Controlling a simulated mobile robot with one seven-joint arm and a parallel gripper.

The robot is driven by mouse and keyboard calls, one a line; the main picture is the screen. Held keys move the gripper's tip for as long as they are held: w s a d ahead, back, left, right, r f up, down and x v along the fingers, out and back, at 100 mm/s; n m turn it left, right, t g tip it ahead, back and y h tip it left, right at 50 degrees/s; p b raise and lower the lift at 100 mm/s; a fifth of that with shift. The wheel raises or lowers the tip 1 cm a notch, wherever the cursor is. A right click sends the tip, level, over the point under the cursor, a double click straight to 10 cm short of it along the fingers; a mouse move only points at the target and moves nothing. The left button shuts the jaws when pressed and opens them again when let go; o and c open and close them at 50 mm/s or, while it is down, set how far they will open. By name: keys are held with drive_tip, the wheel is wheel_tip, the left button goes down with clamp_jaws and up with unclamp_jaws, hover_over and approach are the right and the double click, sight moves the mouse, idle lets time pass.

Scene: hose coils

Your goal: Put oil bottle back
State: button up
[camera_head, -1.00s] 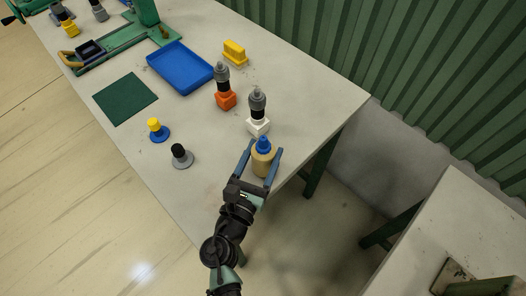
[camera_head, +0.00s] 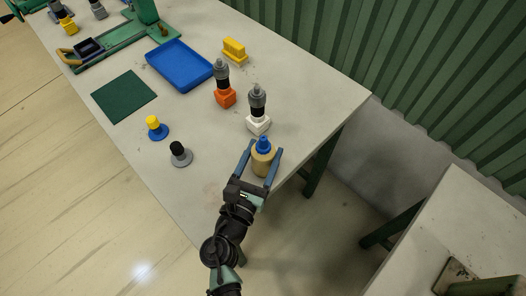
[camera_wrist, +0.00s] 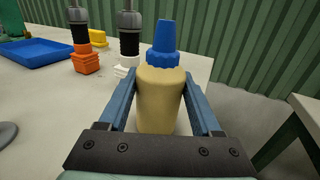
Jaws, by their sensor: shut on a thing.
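The oil bottle (camera_head: 262,161) is tan with a blue cap and stands upright near the right end of the grey table. It also shows large in the wrist view (camera_wrist: 160,98). My gripper (camera_head: 263,160) has its two blue fingers on either side of the bottle's body and is shut on it. The wrist view shows the fingers (camera_wrist: 160,100) along both sides of the bottle. Whether the bottle's base touches the table is hard to tell.
Just behind the bottle stand a white-based tool (camera_head: 258,124) and an orange-based tool (camera_head: 224,98). A blue tray (camera_head: 180,66), yellow block (camera_head: 234,50), green mat (camera_head: 124,97) and two small knobbed pieces (camera_head: 156,128) (camera_head: 180,154) lie farther left. The table's right edge is close.

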drive_tip(key=shift+f, duration=0.1)
drive_tip(key=o, duration=1.1)
drive_tip(key=shift+c, duration=0.2)
drive_tip(key=shift+p+v, duration=0.65)
drive_tip(key=shift+v, duration=3.3)
drive_tip(key=shift+s, duration=0.15)
drive_tip(key=b+v, duration=0.1)
drive_tip(key=v, duration=1.1)
drive_tip(key=shift+s, duration=0.35)
drive_tip(key=shift+a, duration=0.1)
